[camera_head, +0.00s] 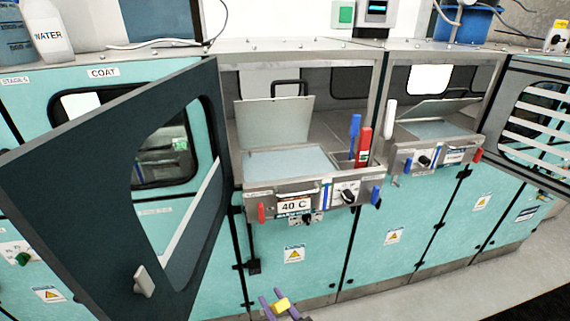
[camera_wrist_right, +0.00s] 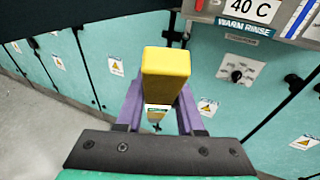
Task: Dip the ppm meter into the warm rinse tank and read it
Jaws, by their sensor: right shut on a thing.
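My right gripper (camera_head: 273,305) has purple fingers shut on a yellow block-like meter (camera_head: 281,304). In the wrist view, the yellow meter (camera_wrist_right: 165,75) stands between the fingers of the right gripper (camera_wrist_right: 160,110); no reading is legible. The gripper is low, below and in front of the warm rinse tank (camera_head: 258,196). The tank has a 40 C display and a raised lid (camera_head: 272,121), with pale liquid (camera_head: 285,162) inside. Its WARM RINSE label (camera_wrist_right: 248,28) shows in the wrist view. My left gripper is not in view.
A dark-framed door (camera_head: 95,135) stands open left of the tank. A red device (camera_head: 363,147) and a blue one (camera_head: 353,136) stand at the tank's right. Another tank (camera_head: 435,130) with a raised lid is farther right. Teal cabinet fronts (camera_head: 300,270) lie below.

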